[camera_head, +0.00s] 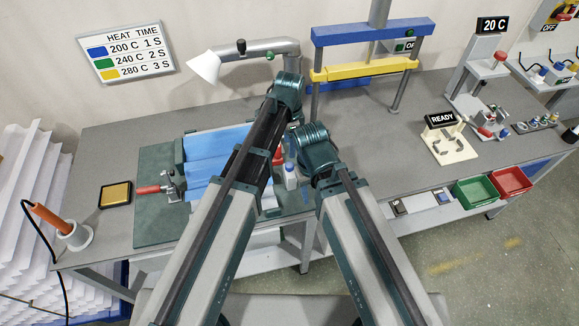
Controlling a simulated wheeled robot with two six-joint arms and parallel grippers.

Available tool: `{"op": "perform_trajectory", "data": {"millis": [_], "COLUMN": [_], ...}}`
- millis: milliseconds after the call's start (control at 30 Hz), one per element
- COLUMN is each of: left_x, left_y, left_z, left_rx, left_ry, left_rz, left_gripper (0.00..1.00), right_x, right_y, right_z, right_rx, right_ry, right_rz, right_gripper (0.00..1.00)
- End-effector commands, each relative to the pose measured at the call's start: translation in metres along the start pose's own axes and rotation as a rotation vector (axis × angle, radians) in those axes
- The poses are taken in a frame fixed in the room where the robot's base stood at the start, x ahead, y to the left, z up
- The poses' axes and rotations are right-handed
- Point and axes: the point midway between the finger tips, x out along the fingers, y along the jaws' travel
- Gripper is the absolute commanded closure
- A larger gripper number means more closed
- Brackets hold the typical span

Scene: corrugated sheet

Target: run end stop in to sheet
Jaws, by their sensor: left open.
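A blue corrugated sheet (206,150) lies on a dark green fixture (158,222) at the left of the bench. My left arm crosses in front of its right side and hides that part. A toggle clamp with a red handle (150,189) is at the sheet's left edge. I cannot make out the end stop; it may be hidden behind my arms. My left gripper (297,115) is small, near the far end of the left arm, open, with nothing seen in it.
A lamp (205,67) and a blue and yellow press frame (370,68) stand behind. A READY stand (446,140) and green and red bins (476,190) are right. The bench middle right is clear.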

Motion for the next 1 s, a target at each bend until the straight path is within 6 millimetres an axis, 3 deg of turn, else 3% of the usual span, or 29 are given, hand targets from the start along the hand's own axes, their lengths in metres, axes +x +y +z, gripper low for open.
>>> {"op": "perform_trajectory", "data": {"millis": [33,600,1000], "left_x": [0.015,0.094,0.103], "left_y": [0.000,0.000,0.000], "left_z": [0.000,0.000,0.000], "left_rx": [0.000,0.000,0.000], "left_ry": [0.000,0.000,0.000], "left_rz": [0.000,0.000,0.000], "left_gripper": [0.31,0.31,0.31], "right_x": [0.015,0.093,0.103], "right_y": [-0.002,-0.009,-0.010], "right_z": [-0.001,-0.005,-0.006], "right_rx": [-0.001,0.001,0.001], "right_ry": [0.000,0.000,0.000], "right_rz": [0.000,0.000,0.000], "right_gripper": [0.50,0.50,0.50]}}
